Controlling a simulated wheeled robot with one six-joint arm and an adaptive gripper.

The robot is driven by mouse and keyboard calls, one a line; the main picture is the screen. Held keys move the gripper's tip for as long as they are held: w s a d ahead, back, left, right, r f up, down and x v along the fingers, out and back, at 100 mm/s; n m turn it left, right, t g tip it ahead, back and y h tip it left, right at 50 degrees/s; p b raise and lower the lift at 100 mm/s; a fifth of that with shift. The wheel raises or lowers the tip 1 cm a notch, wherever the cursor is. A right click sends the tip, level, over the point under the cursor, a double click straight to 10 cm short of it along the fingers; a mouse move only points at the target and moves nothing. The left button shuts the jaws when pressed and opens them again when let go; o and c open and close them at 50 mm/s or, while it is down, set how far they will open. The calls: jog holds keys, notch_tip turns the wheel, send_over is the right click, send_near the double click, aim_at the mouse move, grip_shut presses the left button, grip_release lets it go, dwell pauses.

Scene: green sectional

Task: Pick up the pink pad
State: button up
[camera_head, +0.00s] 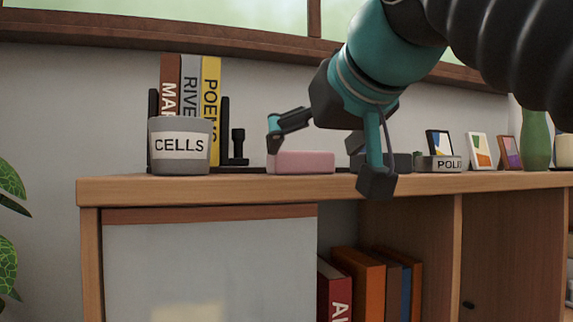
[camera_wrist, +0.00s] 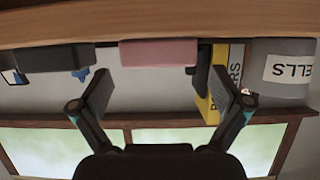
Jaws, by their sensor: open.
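The pink pad (camera_head: 302,162) is a low block with rounded edges lying on the wooden shelf top, near its front edge. In the wrist view, which is upside down, the pad (camera_wrist: 158,52) shows at the top centre, between the lines of the two fingers. My gripper (camera_head: 325,155) is open and empty, with one finger at the upper left of the pad and the other to its right in front of the shelf edge. It also shows in the wrist view (camera_wrist: 165,90), with a gap between its fingertips and the pad.
A grey pot marked CELLS (camera_head: 180,146) and upright books (camera_head: 210,110) with dark bookends stand left of the pad. A dark block (camera_head: 402,162) sits to its right, partly behind my finger. Farther right are a tin (camera_head: 438,164), small frames and a green vase (camera_head: 536,140).

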aim_at(307, 155)
jog(key=shift+x, duration=2.65)
jog(key=shift+r, duration=0.1)
jog(key=c, duration=0.7)
